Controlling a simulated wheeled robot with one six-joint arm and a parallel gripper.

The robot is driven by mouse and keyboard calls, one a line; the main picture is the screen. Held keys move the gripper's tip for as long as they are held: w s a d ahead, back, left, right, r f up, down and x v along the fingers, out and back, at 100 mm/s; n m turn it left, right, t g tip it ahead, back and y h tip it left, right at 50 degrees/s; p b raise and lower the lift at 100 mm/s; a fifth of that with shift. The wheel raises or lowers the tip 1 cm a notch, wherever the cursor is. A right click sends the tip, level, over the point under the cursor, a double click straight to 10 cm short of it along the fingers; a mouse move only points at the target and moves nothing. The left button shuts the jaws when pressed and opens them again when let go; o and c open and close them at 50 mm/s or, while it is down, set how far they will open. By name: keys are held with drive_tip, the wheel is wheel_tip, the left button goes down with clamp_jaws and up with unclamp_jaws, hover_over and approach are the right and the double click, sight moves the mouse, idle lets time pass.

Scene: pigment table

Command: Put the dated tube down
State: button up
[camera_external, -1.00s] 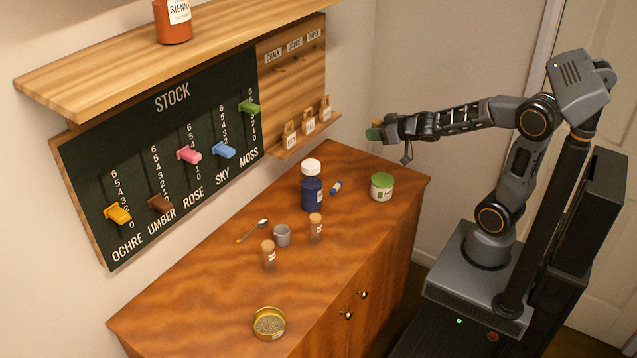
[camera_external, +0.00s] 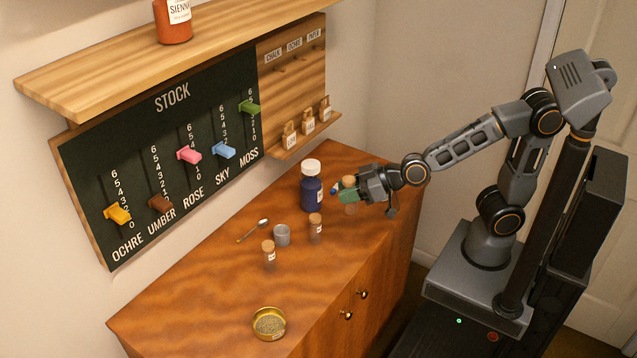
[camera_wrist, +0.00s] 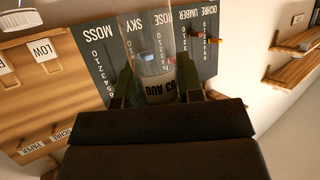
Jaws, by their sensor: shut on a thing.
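The dated tube (camera_wrist: 150,48) is clear glass with a pale label reading "03 AUG" in the wrist view. My gripper (camera_wrist: 157,88) is shut on it, one finger on each side of the label. In the external view my gripper (camera_external: 350,195) is over the right part of the table (camera_external: 215,285). The tube's cork (camera_external: 348,181) shows above the fingers and its clear lower end (camera_external: 350,209) below them. It looks about upright. I cannot tell whether its bottom touches the table.
A blue bottle (camera_external: 312,192) stands just left of my gripper. Two corked tubes, (camera_external: 316,229) and (camera_external: 269,256), stand nearer the front left, beside a grey cup (camera_external: 282,236). The front middle is clear.

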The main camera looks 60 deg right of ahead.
drive_tip(key=s+a, duration=0.6)
drive_tip(key=s, duration=0.2)
drive_tip(key=d+f+m+t+h, duration=0.2)
drive_tip(key=d+f+m+h, duration=0.3)
drive_tip(key=d, duration=0.2)
drive_tip(key=shift+d, duration=0.4)
drive_tip(key=shift+w+a+f, duration=0.1)
drive_tip(key=shift+w+f, duration=0.05)
drive_tip(key=w+a+f+b, duration=0.1)
drive_tip(key=w+a+f, duration=0.1)
drive_tip(key=w+f, duration=0.1)
drive_tip(key=w+a+f+b, duration=0.1)
drive_tip(key=w+a+f, duration=0.2)
drive_tip(key=w+f, duration=0.1)
drive_tip(key=w+a+f+b, duration=0.1)
drive_tip(key=w+a+f, duration=0.2)
drive_tip(key=w+f, duration=0.1)
drive_tip(key=shift+w+a+f, duration=0.1)
drive_tip(key=shift+f, duration=0.65)
